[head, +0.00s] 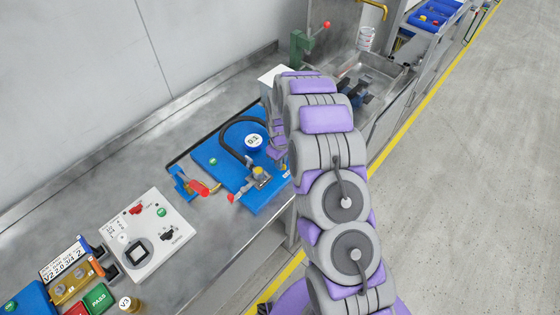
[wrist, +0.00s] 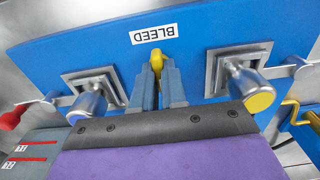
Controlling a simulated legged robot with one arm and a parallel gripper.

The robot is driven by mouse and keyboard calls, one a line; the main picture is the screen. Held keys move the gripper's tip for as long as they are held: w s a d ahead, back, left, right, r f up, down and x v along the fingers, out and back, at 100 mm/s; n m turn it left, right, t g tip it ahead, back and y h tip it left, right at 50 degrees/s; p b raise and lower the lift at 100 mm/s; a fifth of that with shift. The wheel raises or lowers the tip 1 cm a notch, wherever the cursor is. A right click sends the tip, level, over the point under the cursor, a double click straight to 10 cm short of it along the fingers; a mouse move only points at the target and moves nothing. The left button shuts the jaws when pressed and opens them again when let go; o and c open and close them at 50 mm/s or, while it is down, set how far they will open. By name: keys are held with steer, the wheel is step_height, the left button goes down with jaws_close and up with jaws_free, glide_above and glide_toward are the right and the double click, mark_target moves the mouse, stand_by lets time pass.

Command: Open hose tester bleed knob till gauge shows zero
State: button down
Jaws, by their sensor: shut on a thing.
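The blue hose tester panel (wrist: 60,50) fills much of the wrist view, with a white BLEED label (wrist: 154,35) that appears upside down. Just below the label is the yellow bleed knob (wrist: 156,56). My gripper (wrist: 157,72) is shut on this knob, one finger on each side. In the head view the tester's blue plate (head: 207,152) lies on the bench with a black hose (head: 228,128) curving over it. A round blue piece with a white face (head: 253,140) may be the gauge; its reading is too small to trust. My arm hides the knob there.
Metal fittings flank my fingers at left (wrist: 90,103) and right (wrist: 250,88). A red-handled part (head: 197,187) stands at the plate's near left. A white control panel (head: 150,232) lies nearer on the bench, and a sink (head: 385,72) lies beyond. The floor at right is clear.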

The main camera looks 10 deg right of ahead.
steer(key=shift+s+f, duration=0.15)
steer(key=shift+s, duration=0.05)
steer(key=c, duration=1.3)
jaws_free()
steer(key=shift+o, duration=0.6)
steer(key=shift+w, duration=0.1)
steer(key=shift+r, duration=0.2)
step_height(320, 180, up, 17)
steer(key=p, duration=0.1)
steer(key=shift+r, duration=0.1)
steer(key=s+r+m+b, duration=0.15)
steer(key=s+r, duration=0.35)
steer(key=s, duration=0.5)
steer(key=s+r+m+b, duration=0.15)
steer(key=s+r, duration=0.35)
steer(key=s, duration=0.5)
steer(key=s+m+g+b, duration=0.1)
steer(key=s+m, duration=0.3)
steer(key=s, duration=1.8)
steer(key=shift+s+d+f+g+b, duration=0.2)
steer(key=shift+s+g+b, duration=0.2)
steer(key=shift+b, duration=0.15)
